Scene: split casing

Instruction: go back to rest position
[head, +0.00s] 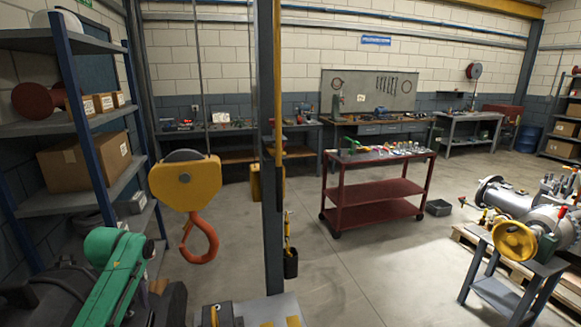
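Neither my left nor my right gripper can be made out in the head view. What each one holds, or whether it is open, is hidden. A silver metal casing with flanges (508,200) lies at the right on a low wooden pallet. In front of it a unit with a yellow round wheel (515,241) sits on a small grey stand (493,287).
A yellow hoist block (185,182) with an orange hook hangs at the left, beside a dark post (270,160). A green-armed machine (108,275) fills the lower left. A red cart (375,188) bears small parts.

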